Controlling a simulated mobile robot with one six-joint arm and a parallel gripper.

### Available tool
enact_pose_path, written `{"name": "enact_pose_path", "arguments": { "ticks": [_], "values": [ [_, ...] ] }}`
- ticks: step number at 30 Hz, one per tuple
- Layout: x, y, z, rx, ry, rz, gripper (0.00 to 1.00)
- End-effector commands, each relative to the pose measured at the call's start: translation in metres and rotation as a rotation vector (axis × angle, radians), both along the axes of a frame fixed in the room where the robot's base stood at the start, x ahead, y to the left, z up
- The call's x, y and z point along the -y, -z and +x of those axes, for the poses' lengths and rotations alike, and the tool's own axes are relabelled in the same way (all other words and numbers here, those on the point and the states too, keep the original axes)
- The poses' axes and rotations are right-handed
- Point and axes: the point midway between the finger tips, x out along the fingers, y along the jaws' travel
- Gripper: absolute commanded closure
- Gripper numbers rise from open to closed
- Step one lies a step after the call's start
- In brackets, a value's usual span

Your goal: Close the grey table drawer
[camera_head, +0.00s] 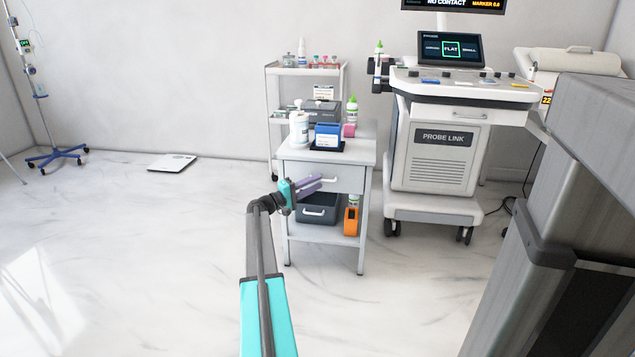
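The grey table (364,152) stands in the middle of the head view. Its drawer (347,181) is under the top, with a pale handle (329,180) on its front. I cannot tell from this angle how far the drawer stands out. My gripper (318,183), with purple fingers on a teal body, is in front of the drawer's left part and overlaps it in the picture. The fingers lie close together and look empty. I cannot tell whether they touch the drawer or whether a gap is between them.
A white bottle (299,128), a blue box (327,134) and other items stand on the tabletop. A dark bin (318,213) and an orange holder (351,222) sit on its lower shelf. A white cart (437,150) stands to the right.

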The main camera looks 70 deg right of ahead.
Motion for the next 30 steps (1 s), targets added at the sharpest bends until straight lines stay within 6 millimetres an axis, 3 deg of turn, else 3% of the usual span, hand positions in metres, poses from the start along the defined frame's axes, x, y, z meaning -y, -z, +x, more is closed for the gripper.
{"name": "enact_pose_path", "arguments": {
  "ticks": [18, 30],
  "values": [
    [-0.077, 0.010, 0.060, -0.002, -0.004, 0.000, 0.74],
    [-0.094, 0.015, 0.074, -0.001, -0.002, 0.001, 0.74]
  ]
}}
